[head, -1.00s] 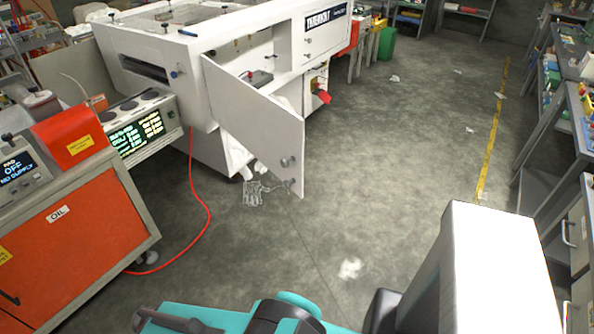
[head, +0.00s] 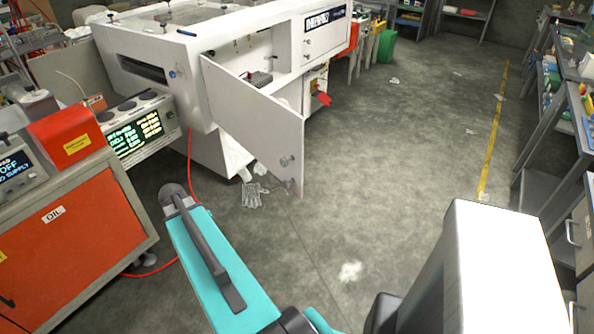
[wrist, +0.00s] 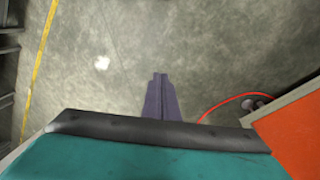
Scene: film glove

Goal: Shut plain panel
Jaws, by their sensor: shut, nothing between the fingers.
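The plain panel (head: 250,122) is a white door on the white machine (head: 150,45). In the head view it stands swung open, hinged at its left edge, with a small round knob near its lower right corner. The machine's opening behind it shows a dark item inside. My gripper (wrist: 160,76) shows in the wrist view as a narrow dark shape pointing over bare floor, its fingers together with nothing between them. In the head view my teal arm reaches up at the lower left, well short of the panel; the fingers are not clearly seen there. The panel is not in the wrist view.
An orange cabinet marked OIL (head: 75,225) stands at the left, with a red hose (head: 190,165) running down to the floor. A glove-like item (head: 254,194) lies on the floor below the panel. Shelves (head: 560,130) line the right. The floor between is mostly clear.

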